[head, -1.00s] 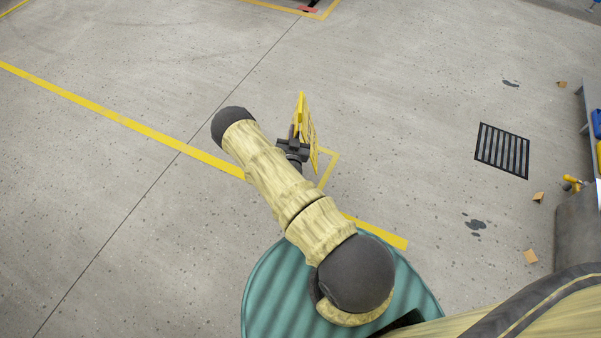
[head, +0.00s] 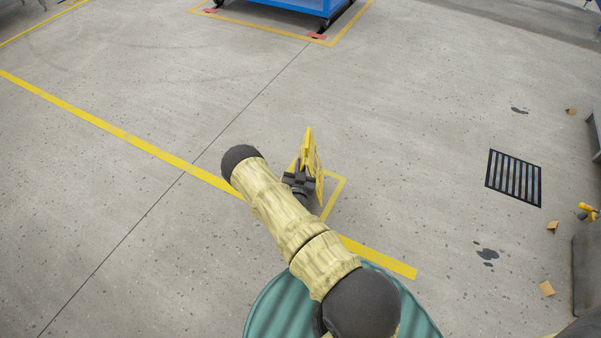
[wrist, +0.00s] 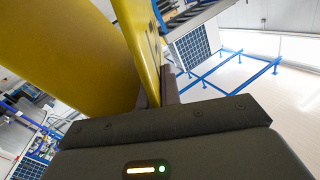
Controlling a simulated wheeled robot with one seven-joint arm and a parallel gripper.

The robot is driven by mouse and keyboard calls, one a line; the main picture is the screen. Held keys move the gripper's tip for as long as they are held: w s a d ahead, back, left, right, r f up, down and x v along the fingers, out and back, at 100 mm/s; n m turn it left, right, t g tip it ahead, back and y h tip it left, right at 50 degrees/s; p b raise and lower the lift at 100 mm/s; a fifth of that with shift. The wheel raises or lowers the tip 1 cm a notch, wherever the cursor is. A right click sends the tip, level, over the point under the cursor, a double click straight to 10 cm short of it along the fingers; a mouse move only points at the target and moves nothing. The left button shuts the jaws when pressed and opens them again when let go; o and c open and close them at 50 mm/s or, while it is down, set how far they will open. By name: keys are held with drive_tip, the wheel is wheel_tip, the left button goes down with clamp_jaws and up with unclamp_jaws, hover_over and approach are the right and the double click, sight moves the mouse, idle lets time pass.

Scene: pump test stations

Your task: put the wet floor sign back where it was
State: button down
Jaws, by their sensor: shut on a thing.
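The wet floor sign (head: 309,152) is a yellow folding board, seen nearly edge-on and upright beyond my forearm in the head view. My gripper (head: 300,179) is shut on the sign. In the wrist view the yellow sign (wrist: 145,45) fills the upper left, close to the camera, with the dark gripper fingers (wrist: 165,88) against it. A small yellow outlined square (head: 338,184) on the floor shows behind and beside the sign. Part of it is hidden by my arm and the sign. I cannot tell whether the sign's foot touches the floor.
A yellow floor line (head: 120,134) runs diagonally past the square. A blue cart (head: 285,5) stands at the top inside a yellow outline. A floor drain grate (head: 514,178), dark wet spots (head: 487,254) and small brown scraps (head: 547,288) lie to the right. Open concrete surrounds the square.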

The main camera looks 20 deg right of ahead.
drive_tip(key=shift+f+b, duration=0.95)
drive_tip(key=shift+f, duration=1)
drive_tip(key=c, duration=1.6)
unclamp_jaws()
drive_tip(key=p+v, duration=0.6)
drive_tip(key=v, duration=0.6)
drive_tip(key=shift+r, duration=0.2)
